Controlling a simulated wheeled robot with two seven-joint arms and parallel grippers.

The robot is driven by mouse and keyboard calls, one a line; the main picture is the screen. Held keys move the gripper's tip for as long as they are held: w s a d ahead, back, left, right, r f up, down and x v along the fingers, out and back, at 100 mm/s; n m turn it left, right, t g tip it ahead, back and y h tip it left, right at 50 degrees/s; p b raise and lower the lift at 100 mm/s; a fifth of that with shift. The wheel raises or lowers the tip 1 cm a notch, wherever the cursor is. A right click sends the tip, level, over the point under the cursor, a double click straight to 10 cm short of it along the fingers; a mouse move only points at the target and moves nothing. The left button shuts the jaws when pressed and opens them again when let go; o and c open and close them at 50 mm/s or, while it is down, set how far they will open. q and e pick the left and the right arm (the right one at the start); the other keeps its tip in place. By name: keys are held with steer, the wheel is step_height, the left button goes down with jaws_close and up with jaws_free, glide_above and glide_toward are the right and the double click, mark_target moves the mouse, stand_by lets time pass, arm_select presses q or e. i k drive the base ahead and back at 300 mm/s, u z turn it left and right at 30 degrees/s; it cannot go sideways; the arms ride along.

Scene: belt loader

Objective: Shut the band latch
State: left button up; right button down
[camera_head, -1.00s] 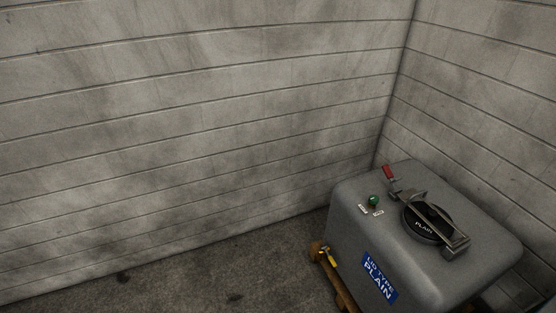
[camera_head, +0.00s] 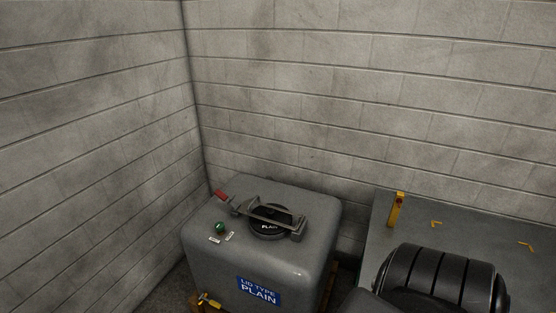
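A grey tank (camera_head: 210,261) with rounded edges stands in the corner of the walls. I cannot tell from this view whether the latch is fastened. A green knob (camera_head: 221,228) sits on the tank top near two small white labels. A blue sign on the front reads LID TYPE PLAIN (camera_head: 259,291). Neither of my grippers shows.
A grey table (camera_head: 400,229) stands right of the tank, with a yellow post (camera_head: 396,210) and yellow corner marks. Block walls close the back and left.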

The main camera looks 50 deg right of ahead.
mark_target(221, 196)
steer(key=z, duration=1.2)
